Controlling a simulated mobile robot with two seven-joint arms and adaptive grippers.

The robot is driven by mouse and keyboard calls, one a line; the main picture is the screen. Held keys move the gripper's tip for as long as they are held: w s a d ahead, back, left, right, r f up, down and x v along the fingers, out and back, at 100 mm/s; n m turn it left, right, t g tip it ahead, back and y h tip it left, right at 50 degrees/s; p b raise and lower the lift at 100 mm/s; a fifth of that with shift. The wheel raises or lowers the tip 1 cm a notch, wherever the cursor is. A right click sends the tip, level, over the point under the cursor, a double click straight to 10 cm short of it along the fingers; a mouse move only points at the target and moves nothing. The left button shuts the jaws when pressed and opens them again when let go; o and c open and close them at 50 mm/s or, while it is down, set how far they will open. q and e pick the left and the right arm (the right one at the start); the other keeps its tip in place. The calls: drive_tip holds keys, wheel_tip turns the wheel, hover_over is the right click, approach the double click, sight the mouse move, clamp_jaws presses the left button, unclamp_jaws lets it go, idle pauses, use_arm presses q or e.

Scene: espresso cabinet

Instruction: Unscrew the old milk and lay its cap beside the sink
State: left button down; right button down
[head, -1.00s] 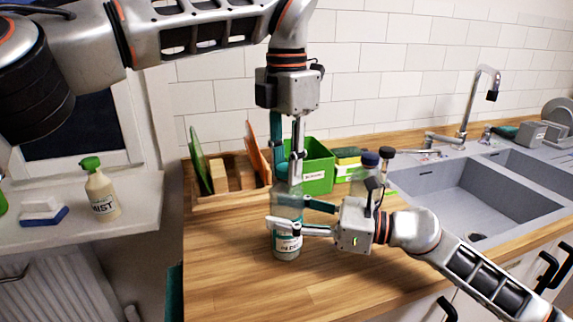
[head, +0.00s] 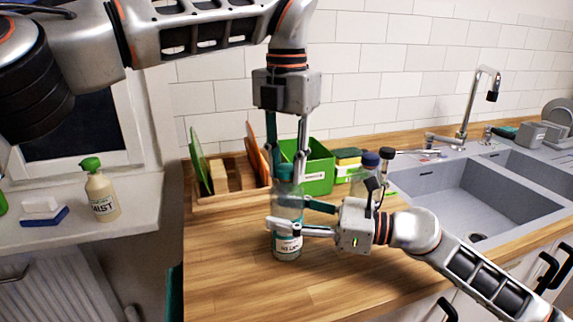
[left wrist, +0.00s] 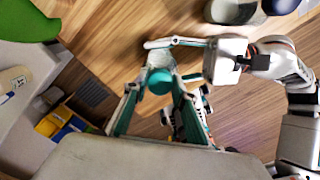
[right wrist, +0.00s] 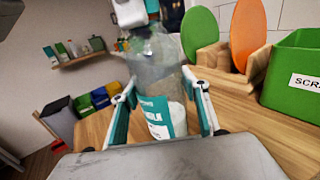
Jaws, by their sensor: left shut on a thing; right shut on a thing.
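A clear milk bottle (head: 287,205) with a teal and white label stands upright on the wooden counter. Its teal cap (head: 285,172) sits at the bottle's top. My left gripper (head: 287,175) points straight down and is shut on the cap, which also shows between its fingers in the left wrist view (left wrist: 160,82). My right gripper (head: 290,214) comes in from the right and is shut on the bottle's body; the right wrist view shows the bottle (right wrist: 160,95) between its fingers. The grey sink (head: 465,195) lies to the right. The cap's underside is hidden.
A wooden rack (head: 228,180) with coloured boards and a green bin (head: 318,175) stand behind the bottle. Dark-capped bottles (head: 370,165) stand between the bin and sink. The front counter is clear.

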idle(0.3)
use_arm(q)
drive_tip(key=c, duration=1.6)
unclamp_jaws()
drive_tip(key=shift+c, duration=0.2)
drive_tip(key=shift+r, duration=0.15)
drive_tip(key=shift+r, duration=2.15)
drive_tip(key=shift+c, duration=0.6)
drive_tip(key=shift+r+m, duration=1.55)
drive_tip(key=shift+m, duration=0.05)
drive_tip(key=shift+f, duration=3.9)
